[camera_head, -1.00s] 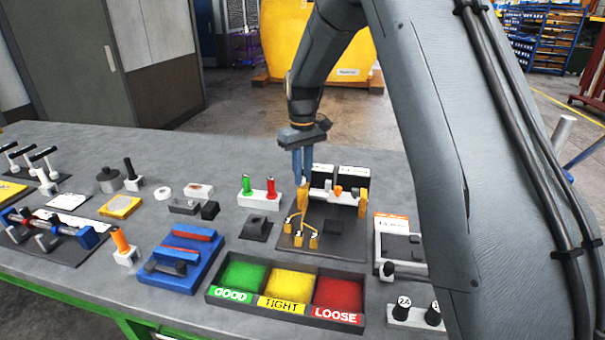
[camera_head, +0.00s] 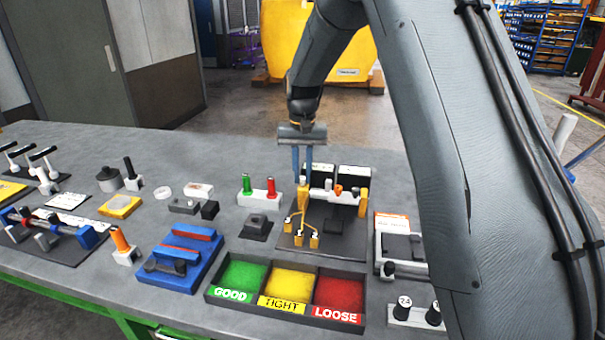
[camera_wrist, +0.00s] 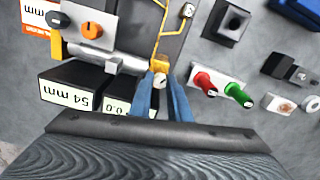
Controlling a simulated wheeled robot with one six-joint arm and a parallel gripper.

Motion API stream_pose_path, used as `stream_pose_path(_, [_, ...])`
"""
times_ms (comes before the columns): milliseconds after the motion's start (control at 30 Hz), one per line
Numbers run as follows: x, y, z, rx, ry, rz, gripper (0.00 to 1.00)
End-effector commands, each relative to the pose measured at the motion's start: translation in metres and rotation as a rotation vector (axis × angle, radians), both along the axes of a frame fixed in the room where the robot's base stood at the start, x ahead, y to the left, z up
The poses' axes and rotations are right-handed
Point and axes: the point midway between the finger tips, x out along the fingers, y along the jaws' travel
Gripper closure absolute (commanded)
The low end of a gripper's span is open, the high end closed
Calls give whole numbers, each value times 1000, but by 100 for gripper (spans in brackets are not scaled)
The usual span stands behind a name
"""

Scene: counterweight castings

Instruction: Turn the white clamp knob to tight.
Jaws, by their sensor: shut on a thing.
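The white clamp knob (camera_wrist: 160,81) sits on top of a yellow clamp post (camera_wrist: 160,65) at the end of a metal bar on the dark fixture plate (camera_head: 325,240). It carries a small dark mark. My gripper (camera_wrist: 162,88), with two blue fingers pointing down, is shut on the knob, one finger on each side. In the head view, my gripper (camera_head: 302,180) stands upright over the fixture's left post, and the fingers partly hide the knob. The wrist view does not show a tight or loose label by the knob.
Two black display boxes (camera_wrist: 68,93) stand close to the fingers. An orange knob (camera_wrist: 92,29) is on a grey block nearby. Green and red plungers (camera_head: 258,190) stand left of the fixture. A GOOD/TIGHT/LOOSE tray (camera_head: 285,316) lies in front.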

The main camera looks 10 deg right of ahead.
Motion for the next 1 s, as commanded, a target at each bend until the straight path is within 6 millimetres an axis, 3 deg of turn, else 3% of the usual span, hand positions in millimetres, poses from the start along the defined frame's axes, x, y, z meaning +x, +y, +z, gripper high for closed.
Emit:
stream_pose_path(600, [2,0,1,0,-4,-579,100])
stream_pose_path(1000, [2,0,2,1,-5,-863,100])
